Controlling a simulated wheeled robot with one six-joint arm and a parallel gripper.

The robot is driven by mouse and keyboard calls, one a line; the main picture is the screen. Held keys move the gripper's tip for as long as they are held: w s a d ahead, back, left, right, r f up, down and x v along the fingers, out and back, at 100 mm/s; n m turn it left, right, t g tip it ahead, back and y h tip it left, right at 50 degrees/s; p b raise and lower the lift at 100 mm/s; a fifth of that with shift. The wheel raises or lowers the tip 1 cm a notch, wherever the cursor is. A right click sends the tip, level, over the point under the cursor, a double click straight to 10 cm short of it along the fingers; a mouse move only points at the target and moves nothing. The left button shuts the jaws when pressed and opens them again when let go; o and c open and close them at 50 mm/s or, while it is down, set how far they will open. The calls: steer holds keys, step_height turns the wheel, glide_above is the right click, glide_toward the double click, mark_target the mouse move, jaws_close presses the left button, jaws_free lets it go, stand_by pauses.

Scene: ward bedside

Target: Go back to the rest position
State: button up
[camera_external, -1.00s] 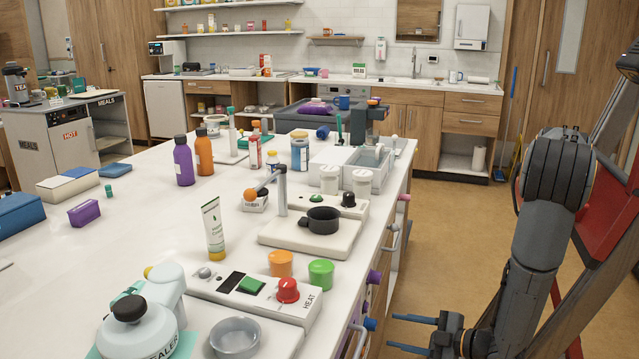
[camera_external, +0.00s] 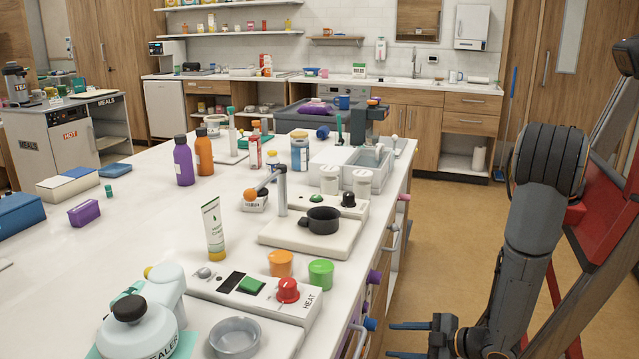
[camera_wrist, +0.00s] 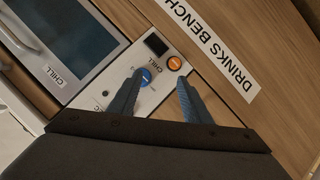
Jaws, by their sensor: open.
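My gripper (camera_external: 408,341) is at the bottom of the external view, to the right of the white bench (camera_external: 140,240) and low beside its drawer side. Its two dark fingers point left and are apart, with nothing between them. In the wrist view my gripper (camera_wrist: 158,95) is open, its blue-grey fingers over a light panel. The panel (camera_wrist: 150,100) carries a blue knob (camera_wrist: 143,76), an orange button (camera_wrist: 174,63) and the word CHILL. The fingers look close to the knob, but I cannot tell if they touch it.
A CHILL door with a dark window (camera_wrist: 65,40) and a wooden front labelled DRINKS BENCH (camera_wrist: 215,50) flank the panel. Knobs and handles stick out from the bench side, including a blue knob (camera_external: 370,324) near my gripper. Open floor (camera_external: 450,240) lies right of the bench.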

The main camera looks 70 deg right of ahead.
step_height(320, 180, down, 6)
steer(key=w+r+m+g+y+b, duration=0.1)
steer(key=w+m+g+y+b, duration=0.15)
steer(key=g, duration=0.35)
steer(key=s+d+r+m+g+y+b, duration=0.1)
steer(key=s+d+r+g+b, duration=0.2)
steer(key=d+g, duration=0.25)
steer(key=s+d+r+m+g+b, duration=0.1)
steer(key=s+d+r+g+b, duration=0.25)
steer(key=d, duration=0.25)
steer(key=d+r+t+p, duration=0.1)
steer(key=d+r+p, duration=0.4)
steer(key=d+r, duration=0.4)
steer(key=w+d+r+t+p, duration=0.1)
steer(key=d+r+p, duration=0.4)
steer(key=d+r, duration=0.4)
step_height(320, 180, up, 8)
steer(key=shift+w+f+m+t, duration=0.2)
steer(key=shift+w+m+t, duration=0.1)
steer(key=shift+m+t, duration=0.15)
